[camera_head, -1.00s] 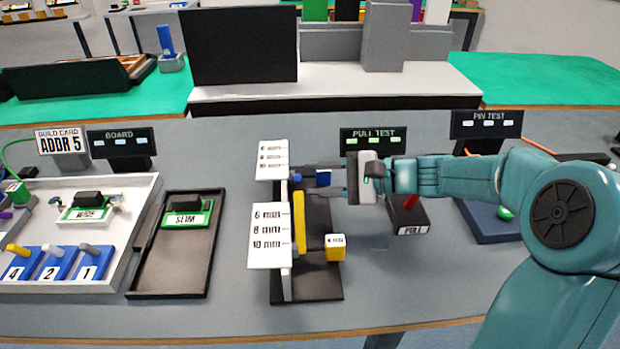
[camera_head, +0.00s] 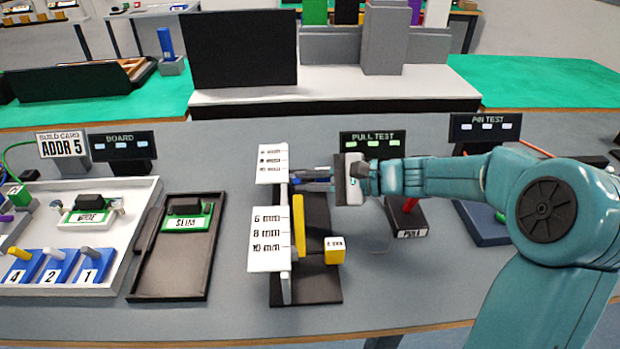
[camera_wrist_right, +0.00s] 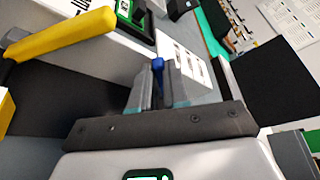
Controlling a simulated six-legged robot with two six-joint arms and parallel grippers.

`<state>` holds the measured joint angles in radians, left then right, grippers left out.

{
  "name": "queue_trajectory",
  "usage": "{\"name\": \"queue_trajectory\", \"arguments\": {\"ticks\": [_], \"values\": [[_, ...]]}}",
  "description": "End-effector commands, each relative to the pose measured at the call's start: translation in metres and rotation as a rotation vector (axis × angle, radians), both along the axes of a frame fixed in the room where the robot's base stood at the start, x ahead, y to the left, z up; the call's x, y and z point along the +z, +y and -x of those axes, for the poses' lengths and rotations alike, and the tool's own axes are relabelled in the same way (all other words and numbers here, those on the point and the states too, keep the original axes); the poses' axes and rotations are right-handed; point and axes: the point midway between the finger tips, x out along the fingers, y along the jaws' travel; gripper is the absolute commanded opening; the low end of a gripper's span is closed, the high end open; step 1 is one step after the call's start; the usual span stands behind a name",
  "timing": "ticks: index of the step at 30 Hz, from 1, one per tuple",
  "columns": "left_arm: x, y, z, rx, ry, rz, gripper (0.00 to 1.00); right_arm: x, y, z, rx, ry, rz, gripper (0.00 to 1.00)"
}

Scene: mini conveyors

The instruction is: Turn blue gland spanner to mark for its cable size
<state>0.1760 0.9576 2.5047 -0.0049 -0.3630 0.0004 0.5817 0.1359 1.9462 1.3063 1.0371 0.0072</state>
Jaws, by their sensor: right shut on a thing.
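The blue gland spanner (camera_wrist_right: 157,66) shows as a small blue piece between the fingers in the right wrist view. My right gripper (camera_head: 305,181) reaches in from the right at the far part of the stand and is shut on it; the fingers also show in the wrist view (camera_wrist_right: 160,88). The spanner is mostly hidden by the fingers, so its angle is unclear. The far white scale card (camera_head: 270,163) stands just left of the fingertips, with several mm marks. My left gripper is not in view.
Nearer on the black stand (camera_head: 317,285) are a yellow spanner (camera_head: 299,226), a 6, 8 and 10 mm card (camera_head: 266,238) and a yellow block (camera_head: 335,251). The pull test display (camera_head: 372,141) stands behind. A black tray (camera_head: 175,265) lies left, with clear table between.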

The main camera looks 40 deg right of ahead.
Motion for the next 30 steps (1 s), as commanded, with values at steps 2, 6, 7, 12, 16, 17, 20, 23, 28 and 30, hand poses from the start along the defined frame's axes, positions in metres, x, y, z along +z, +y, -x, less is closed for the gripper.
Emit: {"name": "queue_trajectory", "arguments": {"ticks": [2,6,7,12,16,17,20,23,28,30], "values": [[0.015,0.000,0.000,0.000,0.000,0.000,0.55,0.008,-0.001,-0.002,0.001,0.024,-0.016,0.00],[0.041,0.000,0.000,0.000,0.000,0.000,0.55,0.018,-0.004,-0.007,0.001,0.094,-0.058,0.00],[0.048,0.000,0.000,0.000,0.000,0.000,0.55,0.021,-0.005,-0.008,0.001,0.113,-0.069,0.00],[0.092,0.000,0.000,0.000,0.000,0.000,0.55,0.033,-0.011,-0.018,0.001,0.239,-0.147,0.00],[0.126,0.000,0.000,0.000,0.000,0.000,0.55,0.039,-0.016,-0.027,0.001,0.347,-0.212,0.00],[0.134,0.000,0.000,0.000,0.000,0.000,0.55,0.040,-0.018,-0.030,0.002,0.370,-0.226,0.00],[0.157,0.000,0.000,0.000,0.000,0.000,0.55,0.043,-0.023,-0.037,0.000,0.449,-0.275,0.00],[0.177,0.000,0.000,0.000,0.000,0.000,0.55,0.044,-0.027,-0.044,0.001,0.524,-0.322,0.00],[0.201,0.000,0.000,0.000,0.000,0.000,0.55,0.043,-0.032,-0.052,0.002,0.637,-0.389,0.00],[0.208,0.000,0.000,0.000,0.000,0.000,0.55,0.043,-0.033,-0.055,0.002,0.676,-0.414,0.00]]}}
